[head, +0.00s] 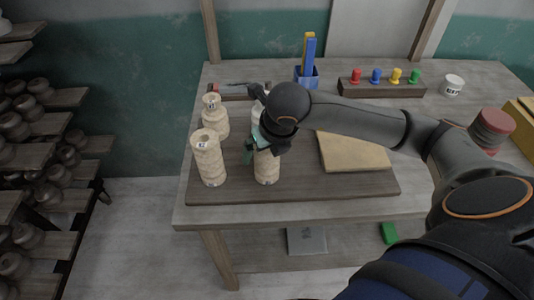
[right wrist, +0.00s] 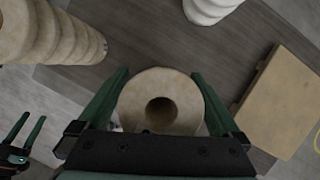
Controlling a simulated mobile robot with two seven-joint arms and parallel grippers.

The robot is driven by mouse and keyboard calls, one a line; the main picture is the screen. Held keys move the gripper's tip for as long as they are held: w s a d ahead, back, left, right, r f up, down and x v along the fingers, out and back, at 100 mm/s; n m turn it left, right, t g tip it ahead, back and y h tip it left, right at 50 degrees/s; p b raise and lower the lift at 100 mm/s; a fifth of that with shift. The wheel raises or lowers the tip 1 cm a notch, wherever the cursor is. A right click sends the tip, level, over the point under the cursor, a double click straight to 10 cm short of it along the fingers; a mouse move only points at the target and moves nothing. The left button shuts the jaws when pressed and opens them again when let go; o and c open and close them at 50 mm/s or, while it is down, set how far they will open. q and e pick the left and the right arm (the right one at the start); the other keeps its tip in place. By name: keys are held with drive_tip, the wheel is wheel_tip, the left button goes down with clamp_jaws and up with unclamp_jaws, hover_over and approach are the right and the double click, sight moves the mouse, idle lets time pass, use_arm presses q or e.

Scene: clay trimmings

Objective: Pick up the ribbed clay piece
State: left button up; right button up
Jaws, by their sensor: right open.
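Several pale clay pieces stand on the dark board (head: 330,187). A tall ribbed clay piece (head: 209,160) with a hole in its top stands at the front left; its wavy side shows in the right wrist view (right wrist: 45,32). My right gripper (head: 257,150) is open over another banded clay piece (head: 266,170) to its right. In the right wrist view its fingers (right wrist: 160,76) stand either side of that piece's round, holed top (right wrist: 160,100). Whether they touch it I cannot tell. My left gripper (right wrist: 24,138) shows at the lower left there, fingers apart and empty.
A necked clay piece (head: 215,117) stands behind, and a paler one (right wrist: 207,8) is partly hidden by my arm in the head view. A tan slab (head: 352,152) lies right. A blue holder (head: 307,77) and a rack of coloured pegs (head: 382,88) stand at the back.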

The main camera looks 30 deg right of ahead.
drive_tip(key=shift+f, duration=0.2)
clamp_jaws()
idle(0.7)
drive_tip(key=shift+w+r, duration=0.1)
drive_tip(key=shift+r, duration=0.05)
